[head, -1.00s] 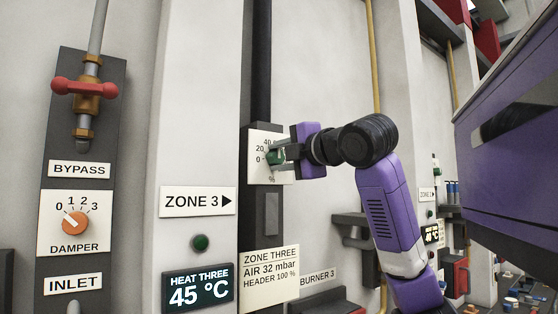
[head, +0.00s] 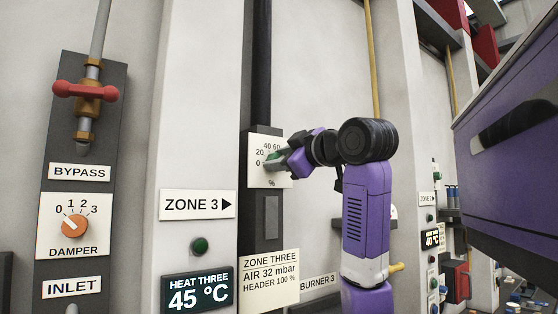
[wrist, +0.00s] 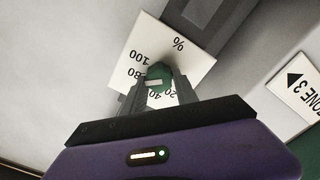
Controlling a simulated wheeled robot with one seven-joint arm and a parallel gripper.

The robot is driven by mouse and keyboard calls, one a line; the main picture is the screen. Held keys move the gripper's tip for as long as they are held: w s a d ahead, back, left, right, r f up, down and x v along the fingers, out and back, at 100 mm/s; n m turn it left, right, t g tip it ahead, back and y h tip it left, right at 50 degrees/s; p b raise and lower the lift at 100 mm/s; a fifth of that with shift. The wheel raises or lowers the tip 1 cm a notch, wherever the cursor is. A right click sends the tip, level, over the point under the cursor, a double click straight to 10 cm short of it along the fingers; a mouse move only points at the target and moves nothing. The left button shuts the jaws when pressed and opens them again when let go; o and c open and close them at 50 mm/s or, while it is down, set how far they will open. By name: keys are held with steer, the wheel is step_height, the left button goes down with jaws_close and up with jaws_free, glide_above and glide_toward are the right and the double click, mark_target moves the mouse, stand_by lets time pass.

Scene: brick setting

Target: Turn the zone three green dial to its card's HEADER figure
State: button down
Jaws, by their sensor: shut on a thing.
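The green dial (head: 272,160) sits on a white scale plate (head: 255,149) on a dark column. My gripper (head: 276,160) is shut on the dial, coming from the right and tilted. In the wrist view, the two fingers (wrist: 159,92) clasp the dial (wrist: 160,72) from either side. A pale mark on the dial lies on the side near the 80; its exact reading is unclear. The card (head: 269,278) below reads ZONE THREE, AIR 32 mbar, HEADER 100 %.
A ZONE 3 arrow sign (head: 197,204), a round green button (head: 200,246) and a HEAT THREE display (head: 197,290) reading 45 °C are left of the column. An orange DAMPER dial (head: 75,226) and red BYPASS handle (head: 85,95) are farther left. A purple cabinet (head: 515,130) fills the right.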

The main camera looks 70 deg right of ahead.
steer(key=shift+s+d+f+m, duration=0.1)
steer(key=shift+m, duration=2.35)
steer(key=shift+d+f+m, duration=0.1)
steer(key=shift+m, duration=2.35)
steer(key=c, duration=0.9)
jaws_free()
steer(key=shift+r, duration=0.1)
steer(key=shift+c, duration=0.2)
steer(key=shift+a+r, duration=0.1)
steer(key=shift+a, duration=0.05)
